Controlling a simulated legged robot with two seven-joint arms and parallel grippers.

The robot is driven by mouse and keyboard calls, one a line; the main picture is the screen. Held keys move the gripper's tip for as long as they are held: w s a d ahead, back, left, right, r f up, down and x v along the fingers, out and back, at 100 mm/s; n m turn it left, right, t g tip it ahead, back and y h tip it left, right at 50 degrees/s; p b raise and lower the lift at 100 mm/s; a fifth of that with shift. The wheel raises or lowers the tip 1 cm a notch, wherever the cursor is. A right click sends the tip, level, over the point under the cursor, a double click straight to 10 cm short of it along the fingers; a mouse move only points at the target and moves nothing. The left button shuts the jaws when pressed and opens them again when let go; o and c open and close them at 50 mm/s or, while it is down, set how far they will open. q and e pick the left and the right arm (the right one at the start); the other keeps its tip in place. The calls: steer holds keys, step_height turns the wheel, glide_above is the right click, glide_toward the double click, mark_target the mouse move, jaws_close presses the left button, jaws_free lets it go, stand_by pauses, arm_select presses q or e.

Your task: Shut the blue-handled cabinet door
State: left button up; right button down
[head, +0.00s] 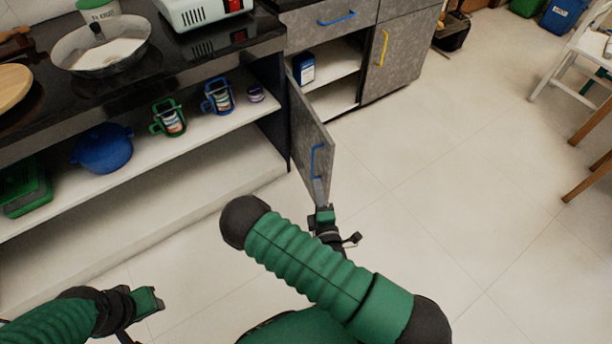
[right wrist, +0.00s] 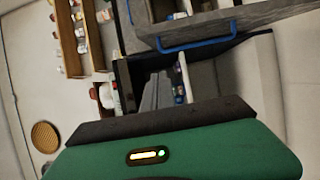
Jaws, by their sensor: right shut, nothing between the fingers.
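The grey cabinet door (head: 307,132) with a blue handle (head: 316,160) stands swung open in the head view, hinged at its left side. My right gripper (head: 320,210) is shut and empty at the lower free end of the door, below the handle. I cannot tell whether it touches the door. In the right wrist view the green gripper body fills the bottom, and a blue handle (right wrist: 196,45) on a grey panel shows above it; I cannot tell which panel. My left gripper (head: 150,301) is low at the left, away from the door; its fingers are unclear.
The open cabinet shows a white shelf (head: 335,62) with a blue box (head: 304,68). Above is a blue-handled drawer (head: 336,17); right of it is a yellow-handled door (head: 385,50). An open shelf holds mugs and a blue pot (head: 103,148). The floor at right is clear up to a chair.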

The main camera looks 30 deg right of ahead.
mark_target(326, 158)
steer(key=w+d+b, duration=0.1)
steer(key=w+d, duration=0.1)
steer(key=w+d+b, duration=0.1)
steer(key=w+d, duration=0.1)
steer(key=w, duration=0.1)
steer(key=w+d+b, duration=0.2)
steer(key=w, duration=0.1)
steer(key=shift+w+d, duration=0.25)
steer(key=shift+d, duration=0.15)
steer(key=shift+s+d, duration=0.1)
steer(key=shift+d, duration=0.4)
steer(key=shift+d+r, duration=0.1)
